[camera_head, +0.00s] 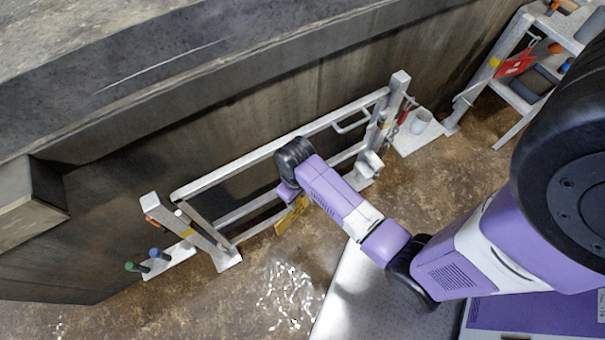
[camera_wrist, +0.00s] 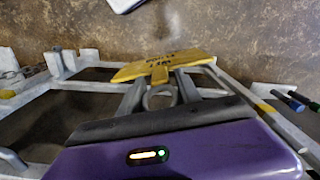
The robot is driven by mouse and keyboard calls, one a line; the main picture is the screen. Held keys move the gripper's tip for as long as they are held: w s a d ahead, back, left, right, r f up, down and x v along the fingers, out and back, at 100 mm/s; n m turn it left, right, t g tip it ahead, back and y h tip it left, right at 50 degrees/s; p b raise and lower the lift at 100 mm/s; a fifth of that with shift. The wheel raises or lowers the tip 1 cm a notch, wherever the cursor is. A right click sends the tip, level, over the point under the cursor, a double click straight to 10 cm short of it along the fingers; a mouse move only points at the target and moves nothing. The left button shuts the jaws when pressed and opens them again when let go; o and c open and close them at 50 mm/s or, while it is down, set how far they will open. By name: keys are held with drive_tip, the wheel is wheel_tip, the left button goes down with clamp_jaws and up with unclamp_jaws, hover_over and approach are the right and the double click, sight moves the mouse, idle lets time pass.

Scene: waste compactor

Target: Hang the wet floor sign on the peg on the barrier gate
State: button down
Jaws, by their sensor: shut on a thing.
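The yellow wet floor sign (camera_wrist: 185,62) shows in the wrist view with dark lettering, seen at a steep angle. My gripper (camera_wrist: 160,80) is shut on its near edge. In the head view the sign (camera_head: 290,216) is a small yellow patch just below my wrist, and my fingers are hidden there. The barrier gate (camera_head: 245,160) is a pale metal frame between two posts along the dark wall. The sign is in front of its rails in the head view; I cannot tell if they touch. I cannot make out the peg for certain.
Green and blue handles (camera_head: 154,253) stick up by the gate's left post. A grey cup (camera_head: 421,121) stands on the base plate beyond the right post. A shelf rack (camera_head: 520,70) with a red tag stands at upper right. Open wet floor lies in front of the gate.

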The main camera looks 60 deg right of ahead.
drive_tip(key=w+d+b, duration=0.4)
drive_tip(key=w+d, duration=0.2)
drive_tip(key=w, duration=0.1)
drive_tip(key=shift+d+r, duration=0.25)
drive_tip(key=shift+d, duration=0.05)
idle(1.4)
drive_tip(key=shift+f, duration=0.1)
idle(0.6)
drive_tip(key=c, duration=0.7)
unclamp_jaws()
drive_tip(key=shift+c, duration=0.2)
